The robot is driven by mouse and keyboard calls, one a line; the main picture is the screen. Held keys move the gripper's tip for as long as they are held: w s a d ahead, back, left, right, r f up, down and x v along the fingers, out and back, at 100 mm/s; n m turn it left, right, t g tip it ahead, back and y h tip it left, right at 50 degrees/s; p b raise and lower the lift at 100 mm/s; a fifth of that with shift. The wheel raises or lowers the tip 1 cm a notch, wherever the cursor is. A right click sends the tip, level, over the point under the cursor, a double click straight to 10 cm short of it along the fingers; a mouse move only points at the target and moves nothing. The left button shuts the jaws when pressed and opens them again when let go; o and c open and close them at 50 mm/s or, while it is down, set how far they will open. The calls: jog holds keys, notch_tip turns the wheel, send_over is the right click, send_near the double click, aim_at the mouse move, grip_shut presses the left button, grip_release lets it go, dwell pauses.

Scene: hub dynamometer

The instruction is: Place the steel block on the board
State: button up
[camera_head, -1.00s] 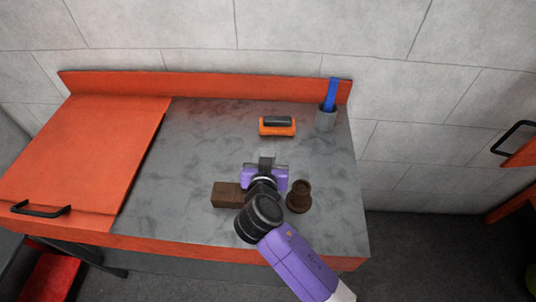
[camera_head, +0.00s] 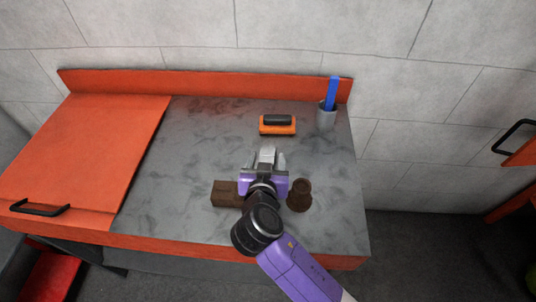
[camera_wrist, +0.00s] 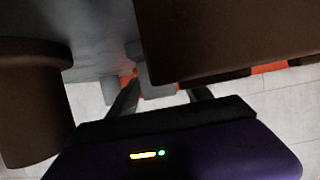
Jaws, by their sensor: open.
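The steel block (camera_head: 267,154), a small light grey piece, is on the grey worktop just beyond my purple gripper (camera_head: 266,161). In the head view the jaws are open, with one finger on each side of the block and a gap visible. In the wrist view the grey block (camera_wrist: 157,90) shows between the two dark fingers, partly cut off by the large brown shape. I cannot make out a separate board under the block; its underside is hidden.
A brown rectangular block (camera_head: 224,194) stands left of my wrist and a brown round cup-like piece (camera_head: 299,195) stands close on the right. An orange-and-black brush-like tool (camera_head: 277,125) and a grey cup (camera_head: 326,119) with a blue item are behind. An orange panel (camera_head: 85,150) covers the left.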

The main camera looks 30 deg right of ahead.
jog(key=b+v, duration=0.1)
jog(key=v, duration=0.7)
jog(key=shift+s+a+r, duration=0.1)
jog(key=shift+s+a, duration=0.15)
jog(key=shift+s, duration=0.05)
